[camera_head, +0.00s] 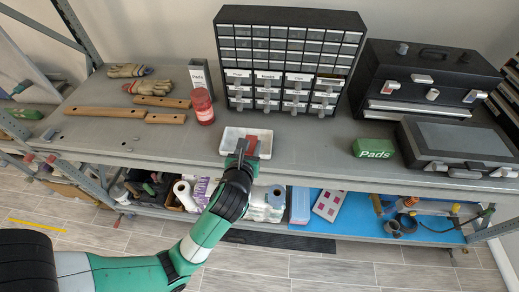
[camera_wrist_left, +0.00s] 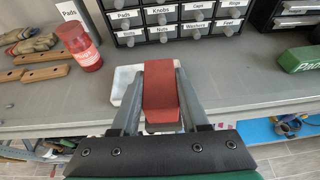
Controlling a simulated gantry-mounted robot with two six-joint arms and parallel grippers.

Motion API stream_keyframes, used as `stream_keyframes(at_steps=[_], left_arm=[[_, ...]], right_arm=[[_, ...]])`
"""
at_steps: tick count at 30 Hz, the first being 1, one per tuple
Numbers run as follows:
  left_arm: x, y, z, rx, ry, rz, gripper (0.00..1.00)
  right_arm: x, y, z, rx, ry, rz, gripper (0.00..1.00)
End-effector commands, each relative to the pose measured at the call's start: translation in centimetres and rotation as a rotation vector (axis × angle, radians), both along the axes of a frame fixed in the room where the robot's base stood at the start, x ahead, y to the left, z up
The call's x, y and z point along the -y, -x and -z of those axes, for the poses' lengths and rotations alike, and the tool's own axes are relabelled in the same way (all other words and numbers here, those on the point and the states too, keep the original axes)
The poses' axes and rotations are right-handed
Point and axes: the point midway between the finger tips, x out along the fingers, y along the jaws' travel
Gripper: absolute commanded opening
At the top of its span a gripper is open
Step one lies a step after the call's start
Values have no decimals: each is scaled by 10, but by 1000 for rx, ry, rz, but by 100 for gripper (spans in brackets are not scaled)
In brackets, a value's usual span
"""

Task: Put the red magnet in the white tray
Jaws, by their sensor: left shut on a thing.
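The white tray (camera_head: 231,137) is a shallow dish on the grey shelf near its front edge. In the left wrist view the tray (camera_wrist_left: 125,82) shows partly behind the magnet and fingers. My left gripper (camera_head: 245,151) is shut on the red magnet (camera_wrist_left: 161,88), a red block held between its two fingers. In the head view the red magnet (camera_head: 252,142) appears over the tray's middle. I cannot tell whether it touches the tray's bottom. My right gripper is not in view.
A black drawer cabinet (camera_head: 285,20) stands behind the tray, with a red jar (camera_head: 203,108) to the left. A green Pads box (camera_head: 373,149) and black cases (camera_head: 425,75) are on the right. Wooden strips (camera_head: 104,112) lie on the left. The shelf around the tray is clear.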

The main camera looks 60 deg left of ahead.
Motion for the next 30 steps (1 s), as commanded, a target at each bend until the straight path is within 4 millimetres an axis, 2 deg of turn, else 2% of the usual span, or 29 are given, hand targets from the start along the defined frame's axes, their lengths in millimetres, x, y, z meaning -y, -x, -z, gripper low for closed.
stream_keyframes(at_steps=[3,6,11,20,21,26,30], left_arm=[[-13,3,-1,0,1,-30,0],[-15,5,-1,-1,0,-35,0],[-28,-1,5,-3,-1,-39,0],[-101,-37,43,-3,1,-40,0],[-107,-40,57,-8,1,-38,0],[-128,-52,85,-2,1,-35,0],[-135,-56,93,1,-1,-34,0]], right_arm=[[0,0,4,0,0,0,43],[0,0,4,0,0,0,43],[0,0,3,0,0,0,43],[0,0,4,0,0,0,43],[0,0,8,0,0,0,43],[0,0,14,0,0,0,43],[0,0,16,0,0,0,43]])
